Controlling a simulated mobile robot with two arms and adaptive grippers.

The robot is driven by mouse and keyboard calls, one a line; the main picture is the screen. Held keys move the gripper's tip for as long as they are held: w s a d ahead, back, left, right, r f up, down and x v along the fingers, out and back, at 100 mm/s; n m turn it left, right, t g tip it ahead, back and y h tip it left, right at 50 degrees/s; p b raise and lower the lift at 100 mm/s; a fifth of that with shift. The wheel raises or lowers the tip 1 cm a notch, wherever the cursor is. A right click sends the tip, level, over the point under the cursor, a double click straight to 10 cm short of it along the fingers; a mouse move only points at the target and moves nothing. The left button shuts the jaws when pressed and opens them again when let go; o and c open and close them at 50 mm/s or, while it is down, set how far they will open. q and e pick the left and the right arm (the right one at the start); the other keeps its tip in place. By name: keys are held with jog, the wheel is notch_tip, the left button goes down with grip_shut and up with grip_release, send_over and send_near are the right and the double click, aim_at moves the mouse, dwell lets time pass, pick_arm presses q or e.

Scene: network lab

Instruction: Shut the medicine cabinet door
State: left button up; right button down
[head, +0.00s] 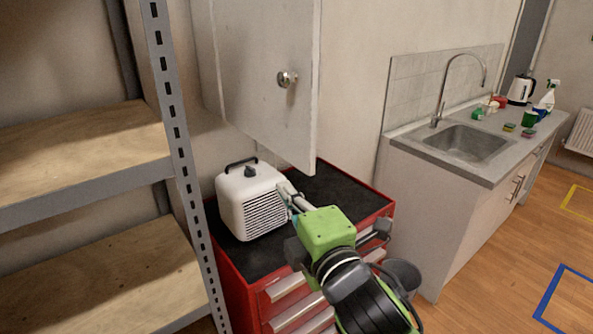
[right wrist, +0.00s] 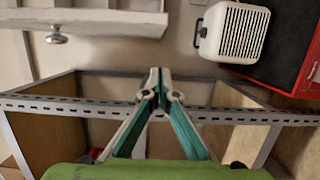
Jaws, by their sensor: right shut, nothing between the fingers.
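The medicine cabinet door (head: 255,70) is a pale grey-white panel with a round metal knob (head: 287,78), at the top middle of the head view. It appears to stand open, swung out from the wall. In the right wrist view the door (right wrist: 100,22) and its knob (right wrist: 56,36) are at the upper left. My right gripper (head: 287,193) is below the door in the head view, beside the white heater. Its fingers (right wrist: 155,78) are shut and empty, apart from the door and knob. The cabinet's inside is hidden. My left gripper is not in view.
The white heater (head: 252,200) sits on a red tool cart (head: 262,300) with a black top, under the door. A metal shelf rack (head: 182,150) stands close on the left. A sink counter (head: 430,190) is on the right. Floor is open at far right.

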jog(key=w+d+p, duration=0.1)
jog(key=w+p, duration=0.1)
jog(key=w, duration=0.4)
jog(key=shift+w+d+p, duration=0.2)
jog(key=shift+d+p, duration=0.15)
